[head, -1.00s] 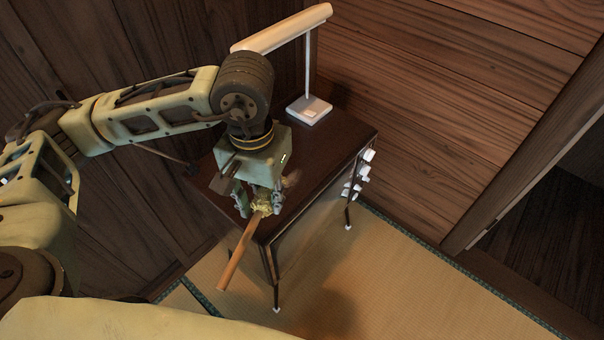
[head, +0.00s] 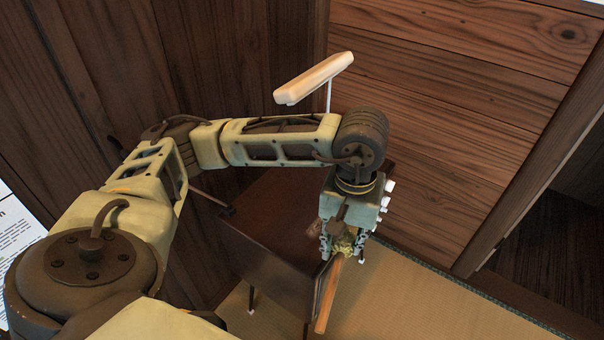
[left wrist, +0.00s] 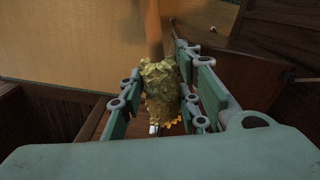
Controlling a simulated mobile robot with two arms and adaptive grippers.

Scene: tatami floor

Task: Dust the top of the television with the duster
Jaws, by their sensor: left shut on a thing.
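The duster has a wooden handle (head: 326,298) and a gold-yellow, rough-looking part (left wrist: 162,92). My left gripper (head: 343,243) is shut on this gold part, which sits between its fingers in the left wrist view. The handle points down toward the front in the head view. I cannot tell whether the duster touches the top. My arm hides part of the television. My right gripper is not in view.
A lamp with a long pale shade (head: 315,80) stands behind my left arm, its base hidden. Dark plank walls (head: 440,110) close in behind the television. Tatami floor (head: 420,300) is clear at the front right, beside a dark doorway.

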